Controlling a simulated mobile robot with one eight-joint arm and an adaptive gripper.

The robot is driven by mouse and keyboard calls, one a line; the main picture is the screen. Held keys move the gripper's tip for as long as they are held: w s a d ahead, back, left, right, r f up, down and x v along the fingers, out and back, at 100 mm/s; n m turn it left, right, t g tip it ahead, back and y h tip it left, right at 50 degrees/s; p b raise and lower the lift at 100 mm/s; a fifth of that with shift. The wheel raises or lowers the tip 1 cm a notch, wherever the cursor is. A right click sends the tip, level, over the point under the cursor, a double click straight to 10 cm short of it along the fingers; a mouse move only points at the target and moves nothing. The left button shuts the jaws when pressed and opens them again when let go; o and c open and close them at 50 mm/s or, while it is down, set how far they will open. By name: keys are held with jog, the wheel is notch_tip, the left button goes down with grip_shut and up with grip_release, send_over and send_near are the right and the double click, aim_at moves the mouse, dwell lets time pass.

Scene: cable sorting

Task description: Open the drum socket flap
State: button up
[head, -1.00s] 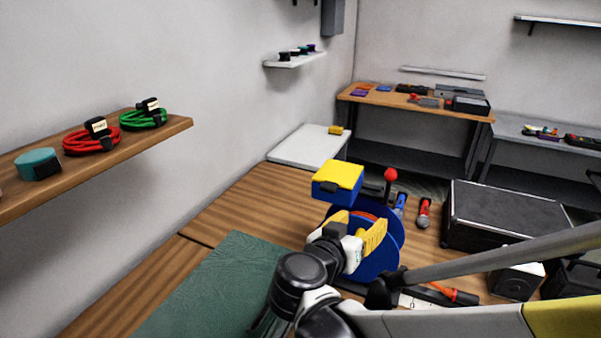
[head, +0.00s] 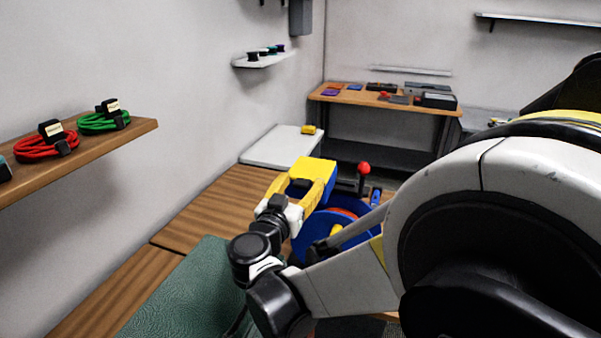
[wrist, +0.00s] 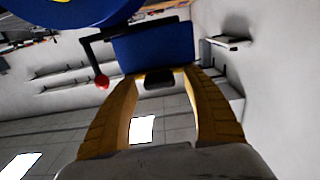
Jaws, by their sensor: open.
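The cable drum (head: 315,238) is blue with a red coil inside and stands on the wooden bench. Its socket box has a yellow flap (head: 313,166) on top, which looks closed. The box's blue body (wrist: 155,48) fills the upper middle of the wrist view, with a black tab (wrist: 160,80) at its near edge. My gripper (head: 305,182) has yellow fingers, open and empty. Its fingertips (wrist: 165,76) are at the box's front edge, one on each side of the tab. I cannot tell whether they touch. My arm hides the drum's lower right part.
A lever with a red ball (head: 364,168) stands just right of the box; it also shows left of my fingers in the wrist view (wrist: 102,82). A green mat (head: 175,300) covers the near bench. A shelf (head: 130,137) with coiled cables is at the left.

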jog(key=shift+w+d, duration=0.1)
jog(key=shift+w, duration=0.05)
jog(key=shift+c, duration=0.5)
grip_shut()
jog(key=shift+r, duration=0.1)
